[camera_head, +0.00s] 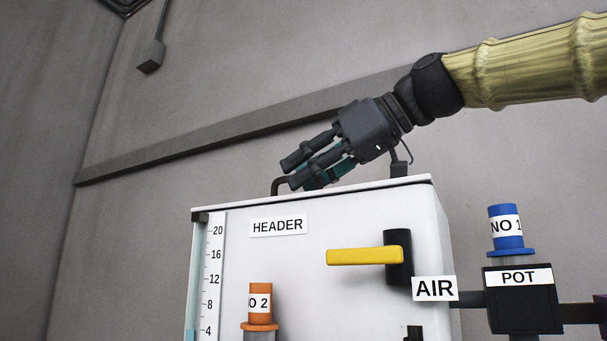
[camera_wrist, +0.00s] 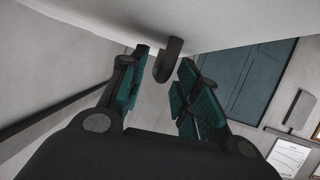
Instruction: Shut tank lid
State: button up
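The white tank (camera_head: 300,270) is a box labelled HEADER with a level scale on its left. Its lid (camera_head: 370,186) is a thin white slab lying along the top and looks down, though a small gap cannot be ruled out. A dark curved handle (camera_head: 277,185) rises at the lid's left part. My gripper (camera_head: 300,172) is just above the lid, pointing left and down near the handle. In the wrist view, its fingers (camera_wrist: 165,58) are apart, with the dark handle (camera_wrist: 170,62) between or just beyond their tips; contact cannot be told. The pale lid surface fills the top there.
A yellow lever (camera_head: 360,256) sticks out from the tank's front, above an AIR label (camera_head: 435,288). An orange capped fitting (camera_head: 260,305) stands in front, and a blue one (camera_head: 506,228) sits on the POT box (camera_head: 520,305) at right. A wall rail (camera_head: 230,135) runs behind.

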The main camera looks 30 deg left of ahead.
jog(key=v, duration=1.1)
jog(key=shift+d, duration=0.2)
